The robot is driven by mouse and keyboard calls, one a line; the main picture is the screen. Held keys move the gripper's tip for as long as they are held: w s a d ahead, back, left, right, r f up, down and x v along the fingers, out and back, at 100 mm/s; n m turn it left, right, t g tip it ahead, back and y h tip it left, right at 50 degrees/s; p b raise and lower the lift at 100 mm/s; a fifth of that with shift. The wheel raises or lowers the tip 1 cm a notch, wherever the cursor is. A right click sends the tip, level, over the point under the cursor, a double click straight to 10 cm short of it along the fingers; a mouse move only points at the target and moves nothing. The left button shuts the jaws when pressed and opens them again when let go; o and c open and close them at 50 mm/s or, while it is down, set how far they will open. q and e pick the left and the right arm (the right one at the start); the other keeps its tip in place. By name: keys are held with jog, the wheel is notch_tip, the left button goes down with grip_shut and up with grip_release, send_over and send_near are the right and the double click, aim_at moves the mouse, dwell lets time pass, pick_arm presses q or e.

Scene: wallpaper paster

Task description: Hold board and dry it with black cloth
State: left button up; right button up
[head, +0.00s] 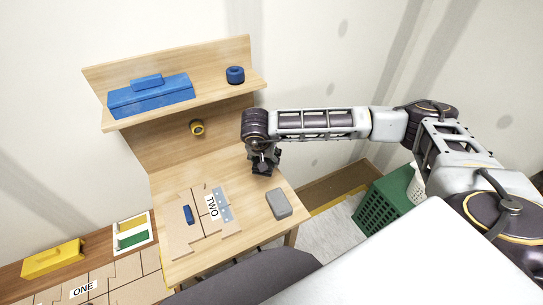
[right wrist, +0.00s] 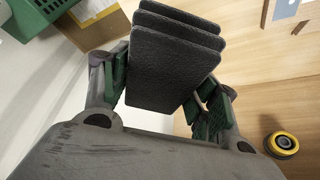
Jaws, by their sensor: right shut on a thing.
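The black cloth (right wrist: 172,60) shows in the right wrist view as a thick dark folded stack. My right gripper (right wrist: 162,92) is shut on it, with green-padded fingers on both sides. In the head view my right gripper (head: 264,160) hangs over the right rear part of the wooden table; the cloth is hard to tell from the dark fingers there. A light brown board (head: 181,231) marked "TWO" lies flat on the table, in front and to the left of the gripper and apart from it. A blue piece and a grey metal strip lie on it. My left gripper is not in view.
A grey block (head: 278,204) sits right of the board. A yellow-black roll (head: 197,128) is at the table's back. A shelf above holds a blue toolbox (head: 150,98) and a blue roll (head: 235,75). A green crate (head: 384,207) stands at right, a yellow toolbox (head: 52,258) at lower left.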

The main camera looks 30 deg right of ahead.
jog(key=n, duration=0.1)
jog(key=a+n, duration=0.1)
jog(key=shift+a+r+n+t+y, duration=0.15)
jog(key=shift+a+n+t+y, duration=0.1)
jog(key=shift+n+t+y, duration=0.15)
jog(key=n, duration=0.1)
jog(key=a+n+y, duration=0.1)
jog(key=n, duration=0.1)
jog(key=shift+w, duration=0.3)
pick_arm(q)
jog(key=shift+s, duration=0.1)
pick_arm(e)
jog(key=shift+a+r+n+y, duration=0.15)
jog(key=shift+n+y, duration=0.35)
jog(key=shift+n, duration=0.6)
